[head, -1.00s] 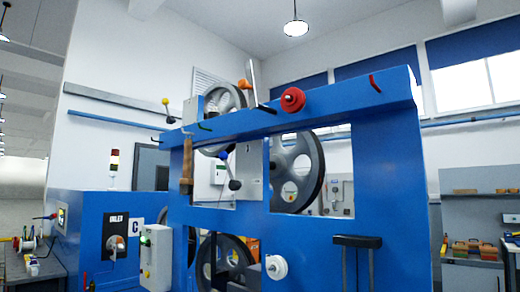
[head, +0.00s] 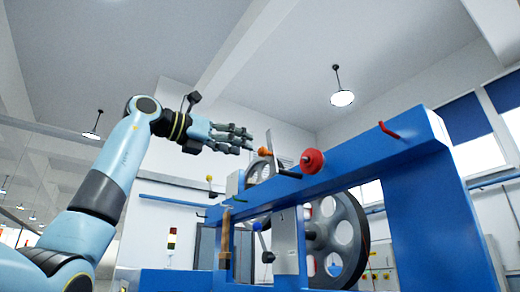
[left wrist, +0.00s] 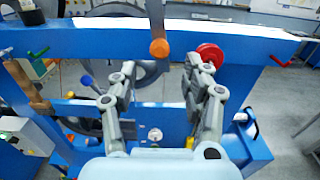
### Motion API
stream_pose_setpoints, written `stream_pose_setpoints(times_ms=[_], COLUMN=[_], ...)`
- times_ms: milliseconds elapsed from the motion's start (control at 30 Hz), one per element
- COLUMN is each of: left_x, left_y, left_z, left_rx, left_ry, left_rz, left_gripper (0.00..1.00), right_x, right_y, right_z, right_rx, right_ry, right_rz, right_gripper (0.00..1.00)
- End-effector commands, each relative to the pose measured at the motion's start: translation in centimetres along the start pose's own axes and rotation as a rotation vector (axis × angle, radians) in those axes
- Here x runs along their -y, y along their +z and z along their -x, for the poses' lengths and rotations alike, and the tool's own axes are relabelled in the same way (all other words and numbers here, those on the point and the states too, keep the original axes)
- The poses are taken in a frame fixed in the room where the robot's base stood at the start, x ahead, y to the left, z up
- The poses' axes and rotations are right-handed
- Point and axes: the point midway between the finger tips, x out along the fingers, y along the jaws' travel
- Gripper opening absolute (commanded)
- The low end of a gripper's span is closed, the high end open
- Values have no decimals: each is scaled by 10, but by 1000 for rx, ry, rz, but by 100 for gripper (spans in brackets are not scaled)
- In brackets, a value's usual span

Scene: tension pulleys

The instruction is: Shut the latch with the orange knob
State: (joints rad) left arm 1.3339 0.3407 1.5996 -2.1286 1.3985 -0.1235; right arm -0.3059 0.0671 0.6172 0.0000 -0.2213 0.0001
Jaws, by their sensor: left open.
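The orange knob (head: 263,150) shows near the top of the blue frame, just beyond my left fingertips in the head view. In the left wrist view the orange knob (left wrist: 159,47) lies ahead, roughly between the two finger sides, in front of a grey wheel. My left gripper (head: 242,138) is open and empty, reaching in from the left above the frame's top beam. Its spread fingers also show in the left wrist view (left wrist: 160,75). I cannot tell whether they touch the knob. The latch behind the knob is mostly hidden. My right gripper is out of view.
A red knob (head: 312,161) stands on the blue beam (head: 365,146) to the right of the orange one. A red hook (head: 388,130) is further right. A large grey wheel (head: 345,238) sits behind.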

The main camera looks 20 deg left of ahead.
Motion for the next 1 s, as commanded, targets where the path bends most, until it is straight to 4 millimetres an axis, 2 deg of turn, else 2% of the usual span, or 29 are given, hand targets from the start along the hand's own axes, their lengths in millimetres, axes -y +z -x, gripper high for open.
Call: stream_pose_setpoints(times_ms=[100,300,467,700,1000], left_x=[1,0,0,0,0], left_y=[4,2,0,-1,0], left_z=[-26,-55,-64,-64,-64], left_rx=[-1,-1,0,0,0], left_ry=[-3,-1,0,0,0], left_rz=[3,3,0,0,0], left_gripper=[49,49,49,49,11], right_x=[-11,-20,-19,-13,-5], right_y=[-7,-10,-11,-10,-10], right_z=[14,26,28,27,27], right_rx=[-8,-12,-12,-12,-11], right_ry=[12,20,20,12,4], right_rz=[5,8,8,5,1], right_gripper=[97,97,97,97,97])
